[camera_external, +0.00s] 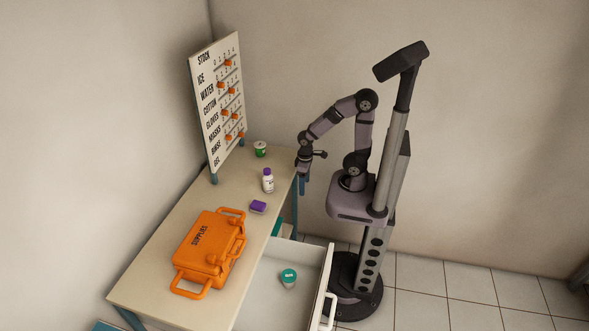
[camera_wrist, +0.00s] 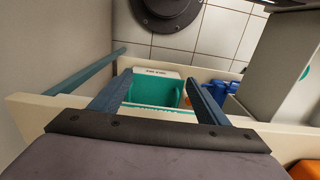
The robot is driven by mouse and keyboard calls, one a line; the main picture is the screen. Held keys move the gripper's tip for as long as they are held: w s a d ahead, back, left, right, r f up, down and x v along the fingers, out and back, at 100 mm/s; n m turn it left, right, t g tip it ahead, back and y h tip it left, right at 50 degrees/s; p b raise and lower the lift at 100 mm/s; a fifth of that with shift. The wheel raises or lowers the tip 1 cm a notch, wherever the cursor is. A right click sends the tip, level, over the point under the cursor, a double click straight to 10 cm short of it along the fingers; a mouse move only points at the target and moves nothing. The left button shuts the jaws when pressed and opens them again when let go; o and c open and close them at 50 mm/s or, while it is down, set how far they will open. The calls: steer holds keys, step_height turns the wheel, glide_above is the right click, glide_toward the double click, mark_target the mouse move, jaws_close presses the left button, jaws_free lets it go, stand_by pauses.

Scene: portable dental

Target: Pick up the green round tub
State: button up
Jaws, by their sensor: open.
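A small round tub with a green body and a pale top (camera_external: 260,149) stands upright on the far end of the table, near the sign board. Another small round tub, white with a teal-green lid (camera_external: 288,277), stands in the open drawer; a sliver of its lid shows at the right edge of the wrist view (camera_wrist: 305,73). My gripper (camera_external: 304,184) points down by the table's right edge, to the right of the green-bodied tub and apart from it. In the wrist view its two fingers (camera_wrist: 159,97) are spread with nothing held between them. The green-bodied tub is not seen there.
A white bottle with a purple cap (camera_external: 268,181), a purple block (camera_external: 258,207) and an orange supplies case (camera_external: 212,247) stand on the table (camera_external: 180,207). The drawer (camera_external: 262,300) juts out at the front right. A teal box (camera_wrist: 152,91) lies below my fingers.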

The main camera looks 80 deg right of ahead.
mark_target(260, 147)
steer(key=shift+o, duration=0.5)
